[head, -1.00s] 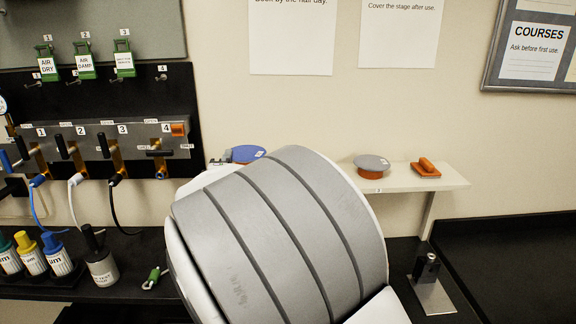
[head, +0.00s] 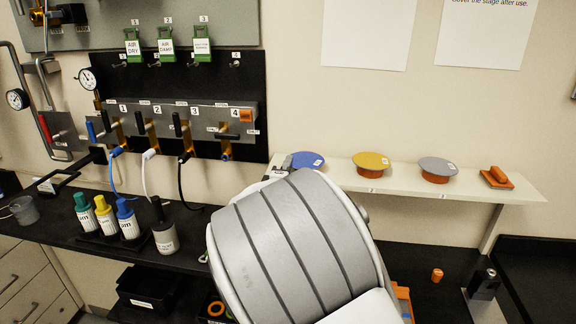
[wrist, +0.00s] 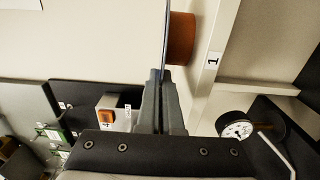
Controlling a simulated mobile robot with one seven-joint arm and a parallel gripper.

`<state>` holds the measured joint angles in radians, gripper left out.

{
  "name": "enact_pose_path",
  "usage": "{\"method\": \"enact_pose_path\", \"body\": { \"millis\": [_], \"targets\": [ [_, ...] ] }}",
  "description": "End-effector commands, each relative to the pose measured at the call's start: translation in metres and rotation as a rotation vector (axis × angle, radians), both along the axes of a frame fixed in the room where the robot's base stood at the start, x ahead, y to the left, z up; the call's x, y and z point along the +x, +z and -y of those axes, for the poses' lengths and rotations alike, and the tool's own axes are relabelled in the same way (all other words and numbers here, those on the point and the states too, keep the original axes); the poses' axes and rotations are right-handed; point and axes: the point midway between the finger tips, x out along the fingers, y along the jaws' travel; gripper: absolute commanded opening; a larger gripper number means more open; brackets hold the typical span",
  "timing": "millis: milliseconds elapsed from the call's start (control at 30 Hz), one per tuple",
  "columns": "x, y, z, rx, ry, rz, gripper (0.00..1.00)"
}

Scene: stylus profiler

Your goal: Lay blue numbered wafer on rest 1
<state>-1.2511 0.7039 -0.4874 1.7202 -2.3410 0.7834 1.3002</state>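The blue numbered wafer (head: 307,160) is a flat blue disc with a white label at the left end of the wall shelf. In the wrist view the disc (wrist: 166,30) shows edge-on, against or very close to the orange rest (wrist: 182,38) beside the label 1. My gripper (wrist: 163,75) has its fingers closed together at the rim of the disc, which runs in between them. In the head view my arm hides most of the gripper and the rest under the blue wafer.
A valve panel (head: 190,120) is on the left. Bottles stand on the black bench below.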

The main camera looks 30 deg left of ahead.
Motion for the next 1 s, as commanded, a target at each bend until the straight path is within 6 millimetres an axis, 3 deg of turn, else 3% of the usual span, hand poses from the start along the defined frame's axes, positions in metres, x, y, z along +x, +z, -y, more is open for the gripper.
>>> {"method": "enact_pose_path", "body": {
  "millis": [33,200,633,1000],
  "targets": [
    [0.000,-0.001,0.000,0.001,0.000,0.000,0.04],
    [0.000,0.000,0.000,0.000,0.000,0.000,0.32],
    [0.000,0.006,0.000,-0.002,0.000,0.001,0.32],
    [-0.068,0.001,0.021,0.004,0.003,-0.002,0.32]
  ]
}}
